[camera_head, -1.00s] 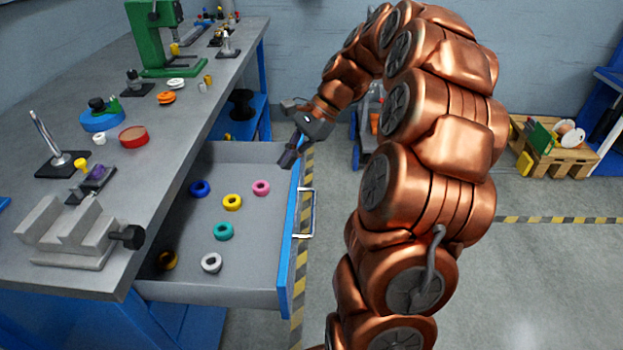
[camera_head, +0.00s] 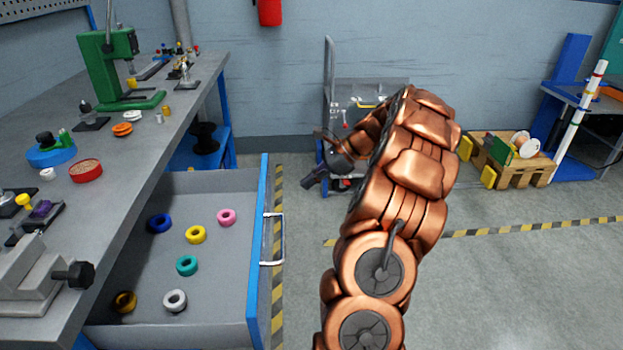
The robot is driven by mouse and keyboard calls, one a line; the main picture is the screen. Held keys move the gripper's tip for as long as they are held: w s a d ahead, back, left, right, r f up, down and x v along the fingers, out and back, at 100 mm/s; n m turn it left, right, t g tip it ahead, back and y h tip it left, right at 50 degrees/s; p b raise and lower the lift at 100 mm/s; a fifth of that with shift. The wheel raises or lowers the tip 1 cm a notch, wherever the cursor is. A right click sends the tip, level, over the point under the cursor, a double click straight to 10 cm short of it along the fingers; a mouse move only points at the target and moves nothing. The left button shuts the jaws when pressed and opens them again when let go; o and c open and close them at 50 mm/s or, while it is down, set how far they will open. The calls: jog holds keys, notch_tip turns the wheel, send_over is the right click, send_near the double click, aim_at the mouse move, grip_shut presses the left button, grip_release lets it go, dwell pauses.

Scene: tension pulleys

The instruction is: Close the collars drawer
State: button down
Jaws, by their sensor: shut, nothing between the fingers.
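The collars drawer (camera_head: 262,218) is pulled out from under the workbench on the left. Its blue front carries a silver handle (camera_head: 281,238) on the outer face. Inside lie several ring collars: blue (camera_head: 159,223), yellow (camera_head: 196,235), pink (camera_head: 227,217), teal (camera_head: 187,265), white (camera_head: 175,300) and a darker yellow one (camera_head: 124,301). My gripper (camera_head: 306,184) is shut and empty, to the right of the drawer front and near its far end, apart from it. It is small in view and partly dark against the floor.
The workbench (camera_head: 150,145) holds a green press (camera_head: 108,65), a vise (camera_head: 35,275) and small parts. A grey trolley (camera_head: 372,92) stands at the wall behind my arm. A wooden pallet (camera_head: 513,168) is at right. Floor right of the drawer is clear.

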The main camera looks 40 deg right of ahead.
jog(key=w+a+f, duration=0.4)
jog(key=w+a, duration=0.1)
jog(key=a, duration=0.1)
jog(key=shift+w+a, duration=0.3)
jog(key=shift+w, duration=0.05)
